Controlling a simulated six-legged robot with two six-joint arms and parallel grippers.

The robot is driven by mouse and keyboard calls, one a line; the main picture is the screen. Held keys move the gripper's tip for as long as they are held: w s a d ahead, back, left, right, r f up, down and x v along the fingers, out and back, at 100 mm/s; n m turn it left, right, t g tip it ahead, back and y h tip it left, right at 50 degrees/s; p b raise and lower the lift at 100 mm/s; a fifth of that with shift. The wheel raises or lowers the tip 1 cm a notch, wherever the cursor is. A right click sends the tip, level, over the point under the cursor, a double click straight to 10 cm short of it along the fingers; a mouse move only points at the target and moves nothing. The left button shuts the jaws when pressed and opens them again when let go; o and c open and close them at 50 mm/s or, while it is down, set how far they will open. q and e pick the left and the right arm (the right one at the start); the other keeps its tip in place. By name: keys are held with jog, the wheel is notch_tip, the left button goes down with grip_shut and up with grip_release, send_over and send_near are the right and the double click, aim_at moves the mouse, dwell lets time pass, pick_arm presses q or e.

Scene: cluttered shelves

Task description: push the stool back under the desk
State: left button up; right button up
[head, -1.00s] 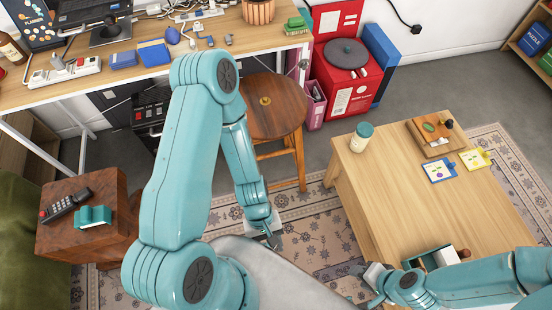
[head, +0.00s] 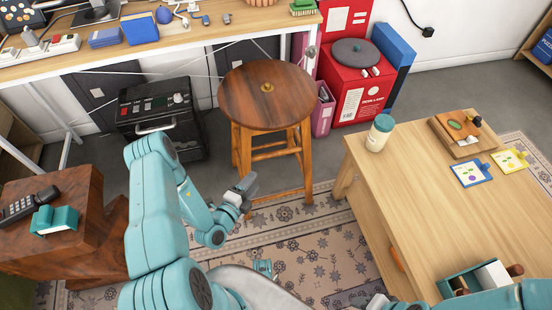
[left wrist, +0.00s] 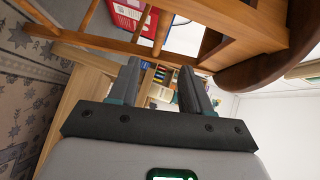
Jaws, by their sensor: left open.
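The round wooden stool (head: 285,104) stands upright on its legs in front of the right end of the desk (head: 195,45). Its seat is clear of the desk's front edge in the head view. My left gripper (head: 244,188) is beside the stool's front legs, below seat height, with open jaws and nothing between them. In the left wrist view the open fingers (left wrist: 160,75) point past the stool's legs and seat (left wrist: 262,75); touching cannot be told. Only a sliver of my right gripper (head: 376,301) shows at the bottom edge; its jaws are unclear.
A black box with knobs (head: 158,118) stands under the desk, left of the stool. Red boxes (head: 357,88) and a pink bin (head: 323,108) stand right of it. A low table (head: 405,190) is at right, a wooden side table (head: 85,225) at left. Patterned rug lies in front.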

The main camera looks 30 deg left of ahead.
aim_at(275, 154)
pick_arm(q)
jog(key=w+b, duration=0.1)
jog(key=w, duration=0.4)
jog(key=w+f+b, duration=0.1)
jog(key=w, duration=0.4)
jog(key=w+f+b, duration=0.1)
jog(key=w+b, duration=0.1)
jog(key=w, duration=0.2)
jog(key=shift+w+a, duration=0.4)
jog(key=shift+w, duration=0.4)
grip_shut()
